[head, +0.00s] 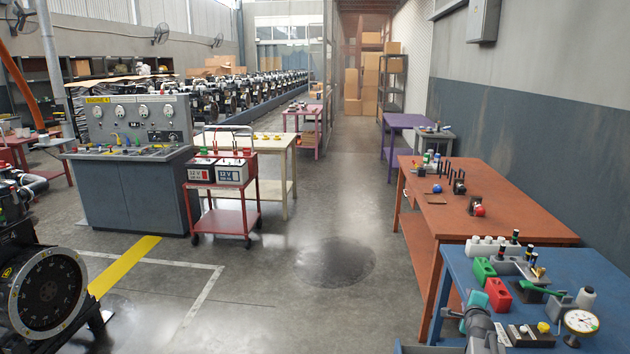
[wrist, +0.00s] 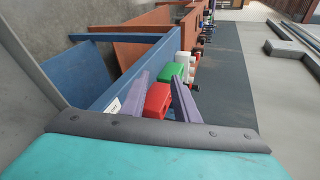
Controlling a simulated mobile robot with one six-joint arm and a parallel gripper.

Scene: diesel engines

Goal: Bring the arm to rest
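Beyond the fingers, a red block (wrist: 158,98) and a green block (wrist: 171,72) appear on the blue table (wrist: 138,76). In the head view, part of my arm in grey and teal reaches in at the bottom right, in front of the blue table (head: 575,262). The fingers cannot be made out clearly there.
A red cart with batteries (head: 220,200) stands left. The middle floor is clear.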

